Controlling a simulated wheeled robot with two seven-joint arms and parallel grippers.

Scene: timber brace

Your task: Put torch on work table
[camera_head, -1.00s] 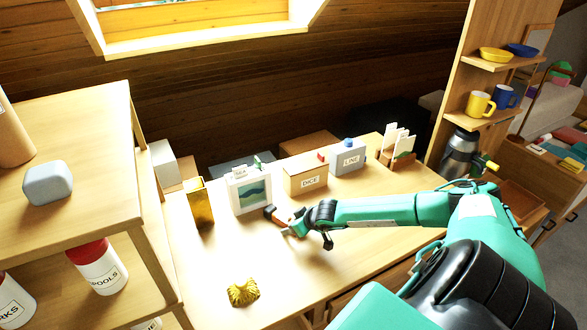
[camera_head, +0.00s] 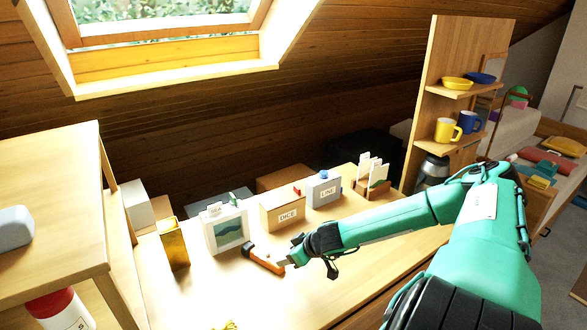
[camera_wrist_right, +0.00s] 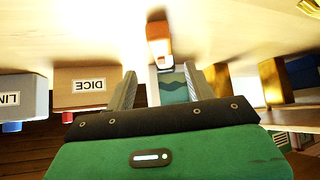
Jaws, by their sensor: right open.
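The torch (camera_head: 266,262), orange with a dark head, lies on the work table (camera_head: 205,290) in front of the picture frame. My right gripper (camera_head: 288,262) is low over the table at the torch's near right end. In the right wrist view the torch (camera_wrist_right: 158,42) shows just beyond the gap between the two spread fingers (camera_wrist_right: 172,78). The right gripper is open, with no grip on the torch. My left gripper is not in view.
A picture frame (camera_head: 226,232), a gold box (camera_head: 174,246), a DICE box (camera_head: 283,212) and a LINE box (camera_head: 324,190) line the table's back. A shelf unit (camera_head: 50,200) stands left. The front of the table is mostly clear.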

